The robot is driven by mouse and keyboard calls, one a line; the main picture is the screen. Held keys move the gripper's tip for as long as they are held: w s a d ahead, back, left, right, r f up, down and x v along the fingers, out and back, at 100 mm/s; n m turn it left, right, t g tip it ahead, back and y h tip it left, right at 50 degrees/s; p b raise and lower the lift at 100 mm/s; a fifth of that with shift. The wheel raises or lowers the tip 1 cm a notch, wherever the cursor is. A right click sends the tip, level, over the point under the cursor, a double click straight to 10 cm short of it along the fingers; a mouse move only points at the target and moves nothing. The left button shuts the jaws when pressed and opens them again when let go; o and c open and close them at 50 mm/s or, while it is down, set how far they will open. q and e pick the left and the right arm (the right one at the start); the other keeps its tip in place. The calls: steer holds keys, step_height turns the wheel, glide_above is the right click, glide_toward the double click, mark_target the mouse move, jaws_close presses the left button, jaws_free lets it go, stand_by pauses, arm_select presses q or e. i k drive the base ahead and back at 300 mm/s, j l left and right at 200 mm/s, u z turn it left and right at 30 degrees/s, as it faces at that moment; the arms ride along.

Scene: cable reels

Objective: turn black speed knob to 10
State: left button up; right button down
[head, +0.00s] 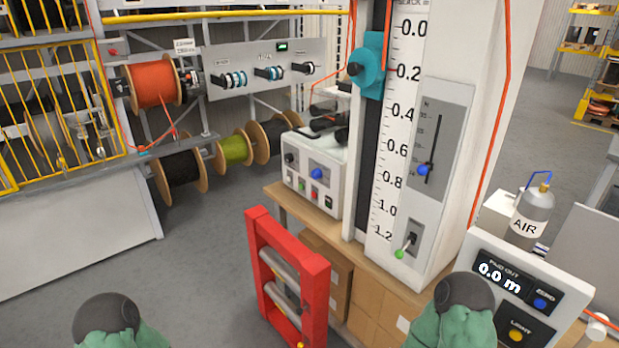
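A white control box (312,188) stands on the wooden bench in the middle of the head view. A small black knob (290,158) is on the left of its front panel. A larger blue knob (316,173) is to its right, with small buttons below. The black knob's scale and pointer are too small to read, and I cannot tell that it is labelled speed. Only rounded dark and green parts of my arms show at the bottom edge. Neither gripper is in view, and nothing is touching the control box.
A red roller frame (289,285) stands in front of the bench. A tall white column (440,215) with a scale, slider and switch rises right of the box. A pay-out display (520,290) reads 0.0 m. Cable reels (154,86) hang on the rack at left.

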mark_target(289, 157)
steer(key=i+j+z, duration=0.1)
steer(key=i+j, duration=0.2)
steer(key=i+j+z, duration=0.1)
steer(key=i+j, duration=0.2)
steer(key=j, duration=0.25)
steer(key=i+j+z, duration=0.1)
steer(key=i+j, duration=0.2)
steer(key=j, duration=0.15)
